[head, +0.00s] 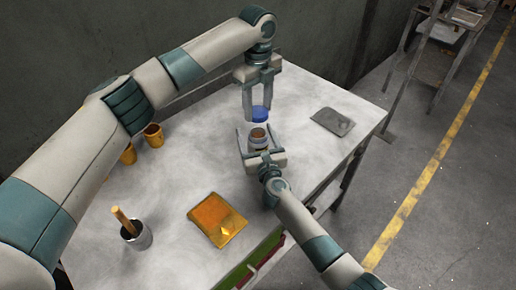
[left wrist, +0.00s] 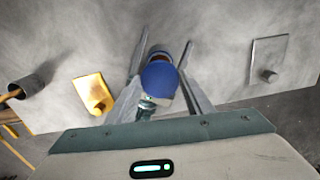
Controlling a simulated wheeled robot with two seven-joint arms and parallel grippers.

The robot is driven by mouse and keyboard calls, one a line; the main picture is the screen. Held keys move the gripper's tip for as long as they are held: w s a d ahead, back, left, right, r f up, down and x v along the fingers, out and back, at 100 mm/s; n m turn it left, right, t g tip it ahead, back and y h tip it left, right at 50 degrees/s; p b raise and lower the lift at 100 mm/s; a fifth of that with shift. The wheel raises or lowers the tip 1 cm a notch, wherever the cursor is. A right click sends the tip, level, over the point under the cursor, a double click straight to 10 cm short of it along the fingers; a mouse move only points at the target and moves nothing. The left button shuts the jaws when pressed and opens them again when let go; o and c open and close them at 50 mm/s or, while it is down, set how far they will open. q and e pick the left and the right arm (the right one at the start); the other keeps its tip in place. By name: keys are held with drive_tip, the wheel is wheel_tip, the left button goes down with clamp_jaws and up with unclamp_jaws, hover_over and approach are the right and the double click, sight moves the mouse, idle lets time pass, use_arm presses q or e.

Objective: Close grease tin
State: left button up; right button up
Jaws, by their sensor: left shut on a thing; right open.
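The grease tin (head: 258,140) is a small open jar with brown contents, standing upright on the table. My right gripper (head: 256,134) is open, with its fingers on either side of the tin. My left gripper (head: 261,112) points down and is shut on the blue lid (head: 261,114). The lid is held above the tin and apart from it in the head view. In the left wrist view, the blue lid (left wrist: 159,76) sits between the fingers of my left gripper (left wrist: 165,75) and hides most of the tin.
On the table (head: 180,182) lie an orange-yellow tray (head: 211,228) and a grey plate (head: 333,122). A dark cup with a wooden-handled tool (head: 137,236) stands at front left. Orange cups (head: 154,134) stand at back left. The table's right edge is near the plate.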

sight(258, 145)
drive_tip(key=shift+c, duration=0.2)
drive_tip(key=c, duration=1.5)
use_arm(q)
drive_tip(key=shift+f, duration=2.5)
drive_tip(key=shift+f, duration=0.1)
drive_tip(key=shift+f, duration=0.8)
drive_tip(key=shift+f, duration=0.55)
